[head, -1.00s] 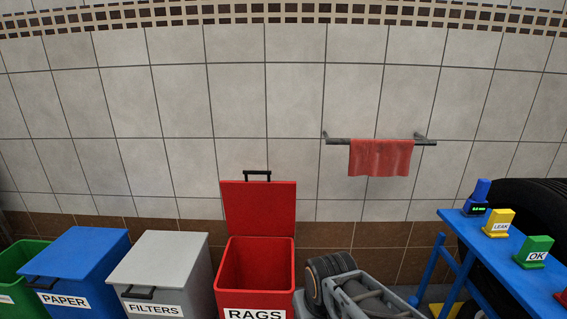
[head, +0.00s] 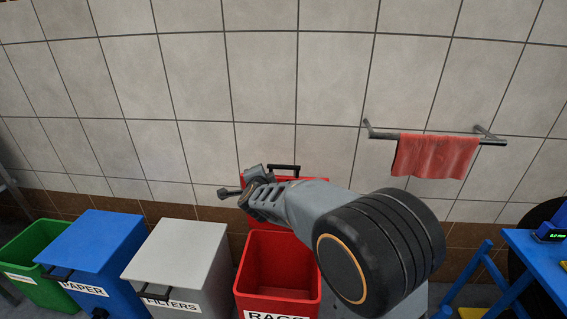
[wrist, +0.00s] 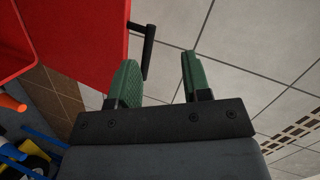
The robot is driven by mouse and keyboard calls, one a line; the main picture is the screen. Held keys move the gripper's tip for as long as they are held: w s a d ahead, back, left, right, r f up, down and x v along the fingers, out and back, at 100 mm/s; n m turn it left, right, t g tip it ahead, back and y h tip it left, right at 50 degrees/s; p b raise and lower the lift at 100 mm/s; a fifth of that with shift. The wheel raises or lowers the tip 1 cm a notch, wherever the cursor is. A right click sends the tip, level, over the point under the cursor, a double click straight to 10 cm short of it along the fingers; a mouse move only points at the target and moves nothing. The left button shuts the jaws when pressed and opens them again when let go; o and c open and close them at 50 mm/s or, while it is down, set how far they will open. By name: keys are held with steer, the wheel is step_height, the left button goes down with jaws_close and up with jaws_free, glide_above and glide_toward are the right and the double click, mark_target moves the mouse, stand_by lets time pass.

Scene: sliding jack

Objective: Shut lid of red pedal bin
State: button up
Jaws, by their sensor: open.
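The red bin (head: 268,262), labelled RAGS, stands open at the bottom centre of the head view. Its red lid (head: 282,179) is raised upright at the back, mostly hidden behind my arm. The lid's black handle (head: 284,167) shows above the lid's top edge. My gripper (head: 238,183) is open and empty, near the upper left of the lid. In the wrist view the lid (wrist: 85,45) fills the upper left. The handle (wrist: 148,52) appears between the green fingers of my gripper (wrist: 159,60), nearer the left one; its depth and any contact I cannot tell.
Grey FILTERS (head: 185,250), blue PAPER (head: 95,240) and green (head: 40,255) bins stand to the left, lids shut on the grey and blue ones. A red towel (head: 433,156) hangs on a wall rail to the right. A blue table (head: 540,255) stands at far right.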

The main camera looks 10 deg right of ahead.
mark_target(283, 168)
steer(key=w+d+f+m+h, duration=0.1)
steer(key=w+d+m+h, duration=0.2)
steer(key=w+d+f+m+g+h+p, duration=0.1)
steer(key=w+d+f+m+h, duration=0.1)
steer(key=w+d+m+h, duration=0.1)
steer(key=w+d+f+m+g+h, duration=0.1)
steer(key=w+d+f+m+h, duration=0.1)
steer(key=w+d+m, duration=0.1)
steer(key=shift+w+d+m+h+p, duration=0.2)
steer(key=shift+w+d, duration=0.05)
steer(key=shift+w, duration=0.3)
steer(key=shift+w+d+m+h+p, duration=0.15)
steer(key=shift+w+d+m+h, duration=0.05)
steer(key=shift+w, duration=0.3)
jaws_close()
